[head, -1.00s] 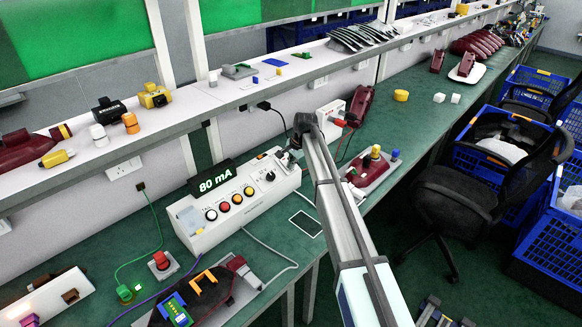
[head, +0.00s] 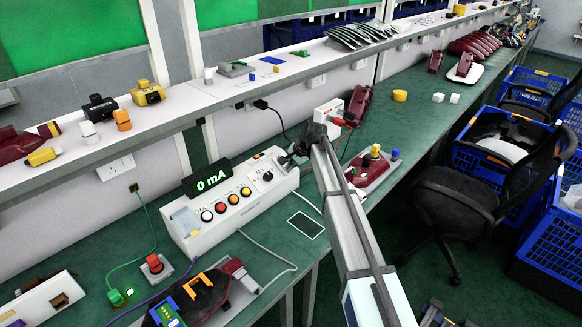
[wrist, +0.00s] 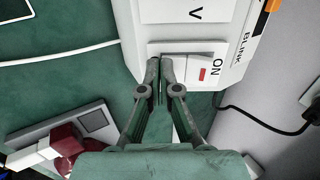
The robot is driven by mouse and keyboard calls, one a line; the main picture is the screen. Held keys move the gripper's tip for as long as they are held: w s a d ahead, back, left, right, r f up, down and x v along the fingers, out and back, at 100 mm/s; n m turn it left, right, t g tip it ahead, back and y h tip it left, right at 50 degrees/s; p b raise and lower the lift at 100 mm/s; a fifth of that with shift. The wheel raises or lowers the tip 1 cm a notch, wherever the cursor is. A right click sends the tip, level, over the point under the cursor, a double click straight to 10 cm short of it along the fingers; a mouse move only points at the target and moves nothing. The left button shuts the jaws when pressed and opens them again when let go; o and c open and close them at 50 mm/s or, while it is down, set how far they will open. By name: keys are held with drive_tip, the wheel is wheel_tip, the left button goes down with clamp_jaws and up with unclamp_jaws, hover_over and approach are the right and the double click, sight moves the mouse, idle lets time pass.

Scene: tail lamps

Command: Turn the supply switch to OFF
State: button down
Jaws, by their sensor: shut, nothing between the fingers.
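The supply switch (wrist: 198,65) is a white rocker with a red mark, in the wrist view. The word ON is printed beside its right end. It sits on the end of a white supply box (head: 240,213), whose green display (head: 211,180) reads 0 mA. My gripper (wrist: 160,62) is shut and empty. Its fingertips lie over the left end of the rocker and hide part of it. I cannot tell whether they press on it. In the head view my gripper (head: 287,160) is at the right end of the box, and my arm hides the switch.
Several coloured buttons and a black knob (head: 267,176) are on the box front. A red lamp assembly (head: 372,170) lies to the right, and another lamp with a circuit board (head: 168,314) lies in front. A black cable (wrist: 262,121) runs beside the box in the wrist view.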

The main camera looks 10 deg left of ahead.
drive_tip(key=shift+r+p, duration=0.3)
drive_tip(key=shift+r, duration=0.4)
drive_tip(key=d+v, duration=0.1)
drive_tip(key=v, duration=1.2)
drive_tip(key=shift+s+b, duration=0.4)
drive_tip(key=shift+d, duration=0.15)
